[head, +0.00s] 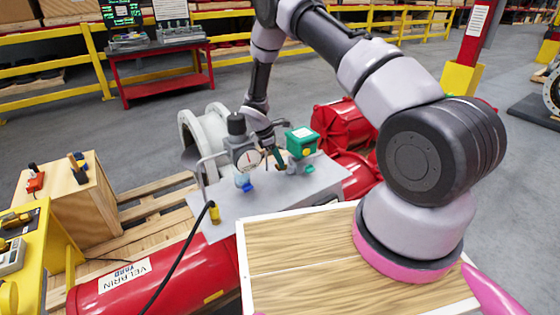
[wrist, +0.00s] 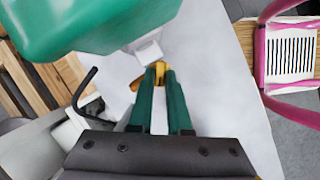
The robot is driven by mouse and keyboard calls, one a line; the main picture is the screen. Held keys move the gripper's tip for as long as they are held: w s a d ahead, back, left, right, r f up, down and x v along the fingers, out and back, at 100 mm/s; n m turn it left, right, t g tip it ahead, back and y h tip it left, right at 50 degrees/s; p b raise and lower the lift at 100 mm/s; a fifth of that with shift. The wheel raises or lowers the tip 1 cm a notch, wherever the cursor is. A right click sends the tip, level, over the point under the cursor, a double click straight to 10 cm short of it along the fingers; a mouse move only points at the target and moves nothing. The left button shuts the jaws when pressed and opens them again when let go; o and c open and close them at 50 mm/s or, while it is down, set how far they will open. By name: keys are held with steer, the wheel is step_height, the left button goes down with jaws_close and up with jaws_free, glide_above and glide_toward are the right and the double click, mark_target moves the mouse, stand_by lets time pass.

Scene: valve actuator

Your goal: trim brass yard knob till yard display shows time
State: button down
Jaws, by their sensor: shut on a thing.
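My gripper (wrist: 160,78) has two green fingers shut on a small brass knob (wrist: 160,67) under the green housing (wrist: 90,28) in the wrist view. A pale stem joins the knob to the housing. In the head view my gripper (head: 281,163) is beside the green housing (head: 301,138) on the grey plate (head: 320,190); the knob is too small to make out there.
A black cable (head: 180,257) runs from the plate over the red pipe (head: 205,262). A wooden box (head: 62,200) and a yellow console (head: 22,255) are at left. A red table (head: 150,55) stands behind. A wood-topped surface (head: 300,260) lies in front.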

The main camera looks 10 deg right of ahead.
steer(key=shift+n, duration=0.6)
steer(key=c, duration=0.9)
jaws_free()
steer(key=shift+o, duration=0.2)
steer(key=shift+r, duration=0.1)
steer(key=v, duration=1)
steer(key=shift+s+a+r, duration=0.2)
steer(key=shift+r, duration=0.15)
